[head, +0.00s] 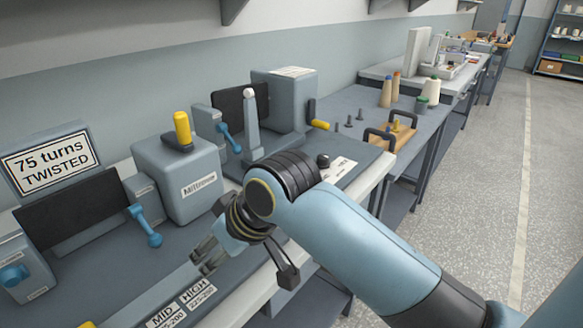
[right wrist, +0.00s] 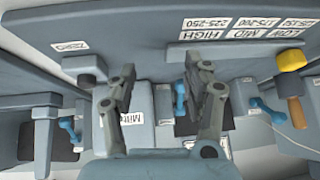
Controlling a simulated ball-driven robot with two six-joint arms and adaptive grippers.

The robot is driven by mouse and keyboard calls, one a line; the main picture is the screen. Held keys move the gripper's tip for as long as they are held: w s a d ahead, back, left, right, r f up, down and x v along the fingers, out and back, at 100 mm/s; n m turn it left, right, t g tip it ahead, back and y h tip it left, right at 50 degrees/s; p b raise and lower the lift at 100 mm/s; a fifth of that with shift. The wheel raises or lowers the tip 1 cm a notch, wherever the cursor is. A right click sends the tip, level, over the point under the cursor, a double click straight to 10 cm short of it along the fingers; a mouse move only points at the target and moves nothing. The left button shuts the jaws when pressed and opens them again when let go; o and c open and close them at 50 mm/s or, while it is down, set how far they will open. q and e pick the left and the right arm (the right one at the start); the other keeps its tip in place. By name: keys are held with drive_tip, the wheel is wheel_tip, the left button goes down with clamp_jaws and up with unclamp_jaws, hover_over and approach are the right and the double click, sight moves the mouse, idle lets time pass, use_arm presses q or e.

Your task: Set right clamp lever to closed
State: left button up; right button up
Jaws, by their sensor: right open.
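The right one (head: 229,138) hangs slanted from a grey block beside a dark panel, and the left one (head: 146,226) slants down beside another dark panel. In the right wrist view, which is upside down, blue levers show at the left (right wrist: 68,128), between my fingers (right wrist: 180,102) and at the right (right wrist: 268,112). My right gripper (head: 245,268) is open and empty above the bench front, nearer than both levers and apart from them. It also shows in the right wrist view (right wrist: 163,82). My left gripper is not visible.
A grey box with a yellow knob (head: 182,130) stands between the levers. An upright grey post (head: 252,125) stands near the right lever. A sign reading "75 turns TWISTED" (head: 52,160) is at left. Speed labels (head: 182,305) lie on the bench front. Open floor is at right.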

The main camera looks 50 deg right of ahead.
drive_tip(key=s+d+f+g, duration=0.1)
drive_tip(key=s+d+f, duration=0.1)
drive_tip(key=s, duration=0.4)
drive_tip(key=s+d+f+g+h, duration=0.1)
drive_tip(key=s+d+f, duration=0.1)
drive_tip(key=s+f, duration=0.2)
drive_tip(key=shift+s+d+f+g+h+b, duration=0.25)
drive_tip(key=shift+s+b, duration=0.2)
drive_tip(key=shift+s, duration=0.45)
